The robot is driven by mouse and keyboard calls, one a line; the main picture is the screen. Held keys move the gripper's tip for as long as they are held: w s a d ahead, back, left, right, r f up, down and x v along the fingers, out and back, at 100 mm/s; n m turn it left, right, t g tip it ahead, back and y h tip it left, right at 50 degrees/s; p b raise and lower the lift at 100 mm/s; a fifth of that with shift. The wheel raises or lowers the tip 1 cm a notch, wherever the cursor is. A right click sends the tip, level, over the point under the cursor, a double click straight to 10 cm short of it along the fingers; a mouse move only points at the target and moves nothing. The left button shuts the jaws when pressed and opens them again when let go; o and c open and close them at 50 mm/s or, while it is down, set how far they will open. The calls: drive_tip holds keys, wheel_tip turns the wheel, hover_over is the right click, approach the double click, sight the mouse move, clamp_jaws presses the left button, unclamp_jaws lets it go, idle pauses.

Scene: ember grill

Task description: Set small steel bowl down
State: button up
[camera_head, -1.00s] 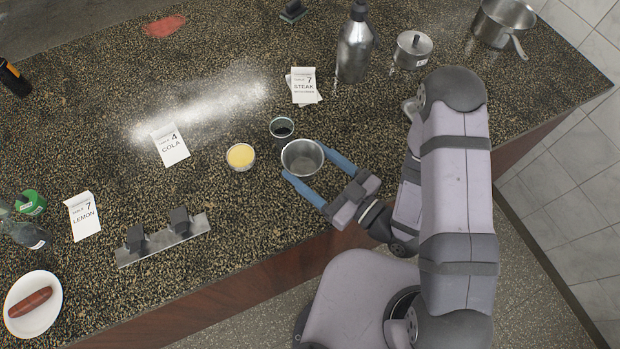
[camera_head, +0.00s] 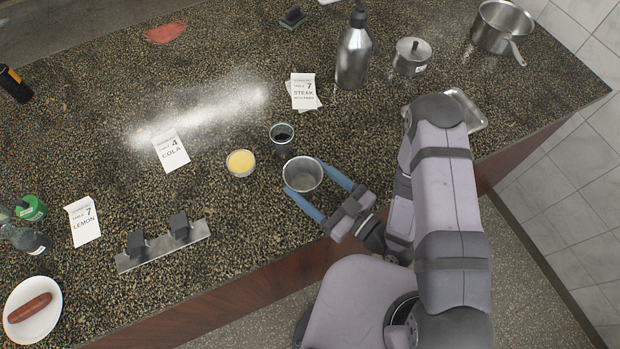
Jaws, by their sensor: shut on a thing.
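The small steel bowl (camera_head: 303,174) is between the two blue fingers of my gripper (camera_head: 308,188), over the near edge of the speckled counter (camera_head: 230,225). My gripper is shut on the bowl from the near right side. The bowl looks upright and empty. I cannot tell from this view whether its base touches the counter. The dark cup (camera_head: 282,134) stands just behind it, apart from it.
A small bowl of yellow sauce (camera_head: 240,162) stands to the left. A metal bracket (camera_head: 165,245) lies near the front edge. Order cards (camera_head: 304,92), a steel bottle (camera_head: 354,55) and a lidded pot (camera_head: 411,58) are behind. Counter between sauce and bracket is clear.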

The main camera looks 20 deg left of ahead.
drive_tip(key=shift+f, duration=0.15)
drive_tip(key=o, duration=1.1)
drive_tip(key=shift+c, duration=0.2)
drive_tip(key=shift+d, duration=0.1)
drive_tip(key=shift+b+v, duration=0.3)
drive_tip(key=shift+v, duration=3.4)
